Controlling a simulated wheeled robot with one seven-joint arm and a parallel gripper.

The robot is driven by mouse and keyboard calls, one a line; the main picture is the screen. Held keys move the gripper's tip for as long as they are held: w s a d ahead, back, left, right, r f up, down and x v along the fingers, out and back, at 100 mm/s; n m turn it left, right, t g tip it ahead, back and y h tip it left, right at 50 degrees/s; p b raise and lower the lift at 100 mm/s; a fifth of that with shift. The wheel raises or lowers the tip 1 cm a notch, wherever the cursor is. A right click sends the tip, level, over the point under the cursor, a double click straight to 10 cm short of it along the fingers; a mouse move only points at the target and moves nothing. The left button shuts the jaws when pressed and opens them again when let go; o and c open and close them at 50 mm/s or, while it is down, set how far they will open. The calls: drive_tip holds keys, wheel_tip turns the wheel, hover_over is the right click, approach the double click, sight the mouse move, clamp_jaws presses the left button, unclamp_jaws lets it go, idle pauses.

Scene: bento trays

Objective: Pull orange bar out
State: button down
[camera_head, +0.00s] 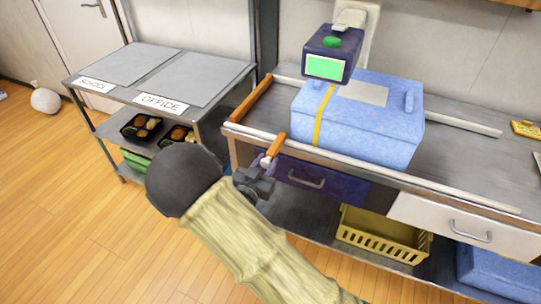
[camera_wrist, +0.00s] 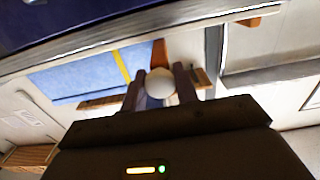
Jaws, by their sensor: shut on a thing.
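A short orange bar (camera_head: 275,145) with a round white knob (camera_head: 265,161) on its near end sticks out at the front of the counter, above the dark blue drawer. My gripper (camera_head: 262,172) is at the knob. In the wrist view, the white knob (camera_wrist: 160,82) sits between the two fingers of my gripper (camera_wrist: 158,90), which is shut on it. The orange bar (camera_wrist: 158,52) shows just beyond the knob. How far the bar reaches inward is hidden. A longer orange bar (camera_head: 250,99) lies along the counter's left end.
A blue box (camera_head: 357,125) with a yellow strap stands on the counter (camera_head: 463,152), behind the bar. A dark device (camera_head: 333,45) with a green screen is behind it. A shelf (camera_head: 148,72) with food trays stands left. A yellow basket (camera_head: 383,237) is below.

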drive_tip(key=shift+s+f, duration=0.1)
drive_tip(key=shift+s, duration=0.05)
drive_tip(key=c, duration=1.3)
unclamp_jaws()
drive_tip(key=shift+o, duration=1)
drive_tip(key=shift+s+a, duration=0.1)
drive_tip(key=shift+s, duration=0.05)
drive_tip(key=v, duration=1.7)
drive_tip(key=shift+b, duration=0.3)
